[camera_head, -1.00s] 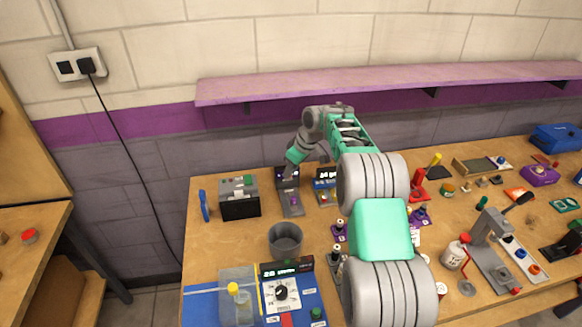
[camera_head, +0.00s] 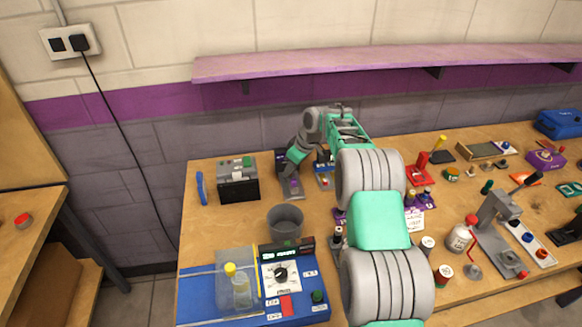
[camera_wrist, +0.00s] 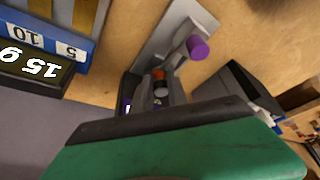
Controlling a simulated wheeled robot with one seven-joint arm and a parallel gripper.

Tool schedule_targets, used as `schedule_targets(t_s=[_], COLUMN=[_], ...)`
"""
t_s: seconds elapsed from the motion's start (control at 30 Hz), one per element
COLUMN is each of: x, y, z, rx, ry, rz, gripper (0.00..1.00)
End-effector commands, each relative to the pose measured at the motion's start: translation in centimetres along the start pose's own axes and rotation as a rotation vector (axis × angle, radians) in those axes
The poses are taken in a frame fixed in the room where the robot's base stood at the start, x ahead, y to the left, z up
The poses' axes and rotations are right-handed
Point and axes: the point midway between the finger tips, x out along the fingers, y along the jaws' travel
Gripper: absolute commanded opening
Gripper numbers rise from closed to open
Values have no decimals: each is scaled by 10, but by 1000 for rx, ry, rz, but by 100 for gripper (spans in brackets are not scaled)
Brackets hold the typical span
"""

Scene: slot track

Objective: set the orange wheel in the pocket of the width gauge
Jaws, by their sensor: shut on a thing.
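The width gauge (camera_wrist: 175,40) appears as a grey plate with a purple knob (camera_wrist: 197,47) and a dark upright body behind it. It also shows in the head view (camera_head: 293,188) near the back edge of the bench. The orange wheel (camera_wrist: 158,74) is a small orange disc at my fingertips in the wrist view, next to a dark round part. My gripper (camera_wrist: 160,88) is shut on the wheel, over the gauge. The green and dark hand fills the lower wrist view. The pocket is hidden or too small to make out, so I cannot tell whether the wheel touches it.
A dark box (camera_head: 239,185) stands left of the gauge, with a blue-handled tool (camera_head: 201,188) beside it. A display unit (camera_wrist: 40,60) stands on the gauge's other side. A grey cup (camera_head: 285,222) and a blue dial unit (camera_head: 283,292) are in front. The wall is close behind.

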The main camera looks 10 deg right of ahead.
Motion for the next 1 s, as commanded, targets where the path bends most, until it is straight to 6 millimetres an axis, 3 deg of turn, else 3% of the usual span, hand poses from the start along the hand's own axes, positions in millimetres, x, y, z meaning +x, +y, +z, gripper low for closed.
schedule_targets(t_s=[0.9,0.93,1.0], x=[6,6,6], y=[0,0,0], z=[2,2,2], rx=[0,0,0], ry=[0,1,0], rz=[1,1,1], gripper=[0,22,28])
